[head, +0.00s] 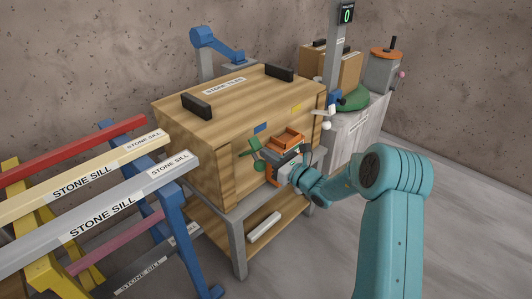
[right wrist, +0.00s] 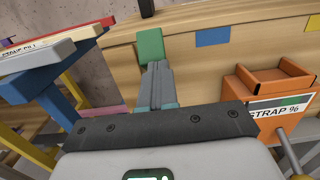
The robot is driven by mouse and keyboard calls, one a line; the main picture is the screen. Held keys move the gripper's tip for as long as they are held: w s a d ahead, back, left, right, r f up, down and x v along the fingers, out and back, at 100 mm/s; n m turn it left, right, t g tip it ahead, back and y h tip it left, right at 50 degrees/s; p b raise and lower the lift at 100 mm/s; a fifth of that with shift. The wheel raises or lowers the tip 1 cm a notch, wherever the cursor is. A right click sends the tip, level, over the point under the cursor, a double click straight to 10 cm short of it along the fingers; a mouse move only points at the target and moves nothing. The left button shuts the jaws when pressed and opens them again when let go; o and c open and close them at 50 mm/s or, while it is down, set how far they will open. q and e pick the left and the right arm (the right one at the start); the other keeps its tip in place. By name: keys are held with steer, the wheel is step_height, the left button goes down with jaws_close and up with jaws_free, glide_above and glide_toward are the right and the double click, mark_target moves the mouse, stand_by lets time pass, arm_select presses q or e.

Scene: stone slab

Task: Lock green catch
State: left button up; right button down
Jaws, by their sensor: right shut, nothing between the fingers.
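The green catch (head: 254,143) is on the front face of a wooden crate (head: 185,125), near its left end. In the right wrist view the green catch (right wrist: 150,46) is a flat upright piece just beyond my fingertips. My right gripper (head: 264,160) is at the crate front beside the catch. Its fingers (right wrist: 157,78) are shut and empty, pointing at the catch's lower part. I cannot tell whether they touch it. My left gripper is not in view.
Blue (head: 261,127) and yellow (head: 297,108) patches mark the crate. A grey stand (head: 239,250) carries it. Stone sills (head: 95,223) on a rack stand close at left. Open floor lies right.

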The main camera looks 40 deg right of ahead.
mark_target(256, 137)
steer(key=r+g+p, duration=0.1)
steer(key=p, duration=0.1)
steer(key=w+r+g+p, duration=0.1)
steer(key=r+p, duration=0.1)
steer(key=p, duration=0.1)
steer(key=w+r+g+p, duration=0.1)
steer(key=p, duration=0.2)
steer(key=shift+w+r, duration=0.15)
steer(key=shift+r, duration=0.25)
steer(key=w+g+p, duration=0.1)
steer(key=g+p, duration=0.1)
steer(key=p, duration=0.2)
steer(key=w+r+g+p, duration=0.1)
steer(key=w+g+p, duration=0.1)
steer(key=p, duration=0.2)
steer(key=shift+w+a+r, duration=0.1)
steer(key=shift+a+r, duration=0.05)
steer(key=shift+r, duration=0.05)
steer(key=shift+w+p, duration=0.55)
steer(key=shift+p, duration=0.15)
steer(key=shift+w+a+r+p, duration=0.1)
steer(key=shift+w+p, duration=0.3)
steer(key=shift+w, duration=0.3)
